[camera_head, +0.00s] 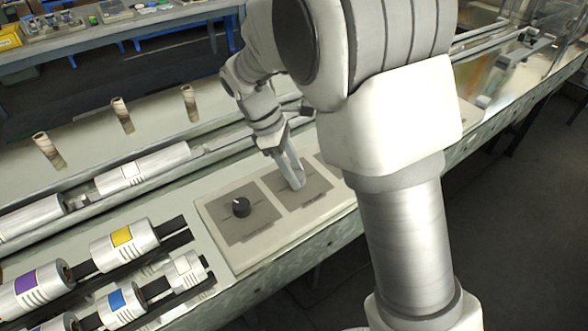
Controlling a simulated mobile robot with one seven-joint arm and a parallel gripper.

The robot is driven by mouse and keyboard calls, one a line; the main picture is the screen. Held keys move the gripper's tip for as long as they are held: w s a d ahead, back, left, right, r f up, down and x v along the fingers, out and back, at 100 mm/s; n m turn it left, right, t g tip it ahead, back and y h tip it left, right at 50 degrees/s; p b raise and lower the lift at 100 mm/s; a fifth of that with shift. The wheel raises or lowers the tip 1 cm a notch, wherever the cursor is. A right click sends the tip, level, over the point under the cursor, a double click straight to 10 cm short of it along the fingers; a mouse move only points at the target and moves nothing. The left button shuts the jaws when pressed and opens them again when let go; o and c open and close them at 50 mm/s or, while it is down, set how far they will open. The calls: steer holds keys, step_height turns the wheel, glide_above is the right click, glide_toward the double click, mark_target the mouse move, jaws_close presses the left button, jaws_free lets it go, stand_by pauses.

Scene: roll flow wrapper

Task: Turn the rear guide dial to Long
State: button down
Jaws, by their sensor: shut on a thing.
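A pale control panel (220,260) on the machine bed carries several grey dial plates. A black round dial with a light pointer mark (241,207) stands on the left plate (257,232). My gripper (294,183) reaches down onto the middle plate (317,187), its fingers closed around that plate's dial. The dial itself is hidden by the fingers, so its setting does not show. The lettering on the plates is too small to read, so I cannot tell by name which one is the rear guide dial. A further plate at the right is mostly behind my arm.
Rolls with a yellow label (121,237), a purple label (27,281) and a blue label (116,299) lie on racks left of the panel. Long metal rollers (140,168) run behind it. A bench (110,32) with small items stands at the back.

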steer(key=shift+r+m+p, duration=0.15)
steer(key=shift+m+p, duration=0.15)
steer(key=shift+p, duration=0.25)
steer(key=shift+m+g+p, duration=0.3)
steer(key=shift+p, duration=0.1)
steer(key=m+g+p, duration=0.1)
steer(key=m+p, duration=0.2)
steer(key=shift+w+d+r+y+p, duration=0.1)
steer(key=shift+y+p, duration=0.2)
steer(key=shift+p, duration=0.05)
steer(key=m+g+y+p, duration=0.1)
steer(key=m+p, duration=0.1)
steer(key=m, duration=0.1)
steer(key=shift+w+m+p, duration=0.1)
steer(key=shift+m+p, duration=0.2)
steer(key=shift+m, duration=0.1)
steer(key=shift+d+f+m+g+y+p, duration=0.1)
steer(key=shift+m+g+y+p, duration=0.25)
steer(key=shift+m, duration=0.55)
steer(key=shift+f+m+g+y+p, duration=0.1)
steer(key=shift+m+y+p, duration=0.15)
steer(key=shift+m+p, duration=0.5)
steer(key=shift+m, duration=0.35)
steer(key=shift+c, duration=1.9)
jaws_free()
